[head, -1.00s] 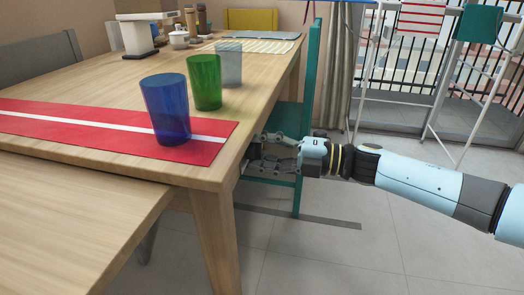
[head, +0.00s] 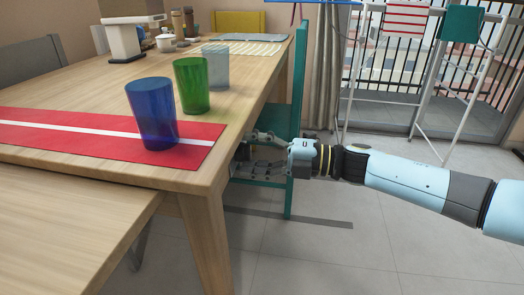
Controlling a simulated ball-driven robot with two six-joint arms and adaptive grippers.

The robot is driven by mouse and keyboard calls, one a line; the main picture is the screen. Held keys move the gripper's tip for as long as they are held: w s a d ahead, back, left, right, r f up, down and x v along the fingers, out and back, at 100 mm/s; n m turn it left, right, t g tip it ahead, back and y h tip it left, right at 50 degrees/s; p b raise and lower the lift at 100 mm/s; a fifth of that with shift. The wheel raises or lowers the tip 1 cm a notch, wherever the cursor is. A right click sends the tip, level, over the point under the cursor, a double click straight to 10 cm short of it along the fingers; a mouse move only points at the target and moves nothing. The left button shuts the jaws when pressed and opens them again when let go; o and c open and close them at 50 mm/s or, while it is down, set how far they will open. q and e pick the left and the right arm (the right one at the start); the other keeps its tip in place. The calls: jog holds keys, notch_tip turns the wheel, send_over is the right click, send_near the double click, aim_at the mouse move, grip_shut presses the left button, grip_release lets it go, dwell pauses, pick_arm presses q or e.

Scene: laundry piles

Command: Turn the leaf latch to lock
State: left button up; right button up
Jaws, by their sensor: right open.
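The wooden table (head: 90,86) has a lower wooden leaf (head: 70,235) at its front left. My right gripper (head: 241,161) is at the right side edge of the table, just below the tabletop, with its fingers pointing left. Its jaws are open, and the fingertips are partly dark and close to the table's side. I cannot make out the leaf latch; the table edge and the fingers may hide it. I cannot tell whether the fingers touch anything. My left gripper is not in view.
A blue cup (head: 152,115), a green cup (head: 191,86) and a clear grey cup (head: 216,67) stand near the table's right edge. A red runner (head: 60,137) lies across the table. A teal chair (head: 299,90) stands right behind my right gripper. Floor in front is clear.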

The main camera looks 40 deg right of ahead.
jog(key=v, duration=1.1)
jog(key=shift+s+d, duration=0.3)
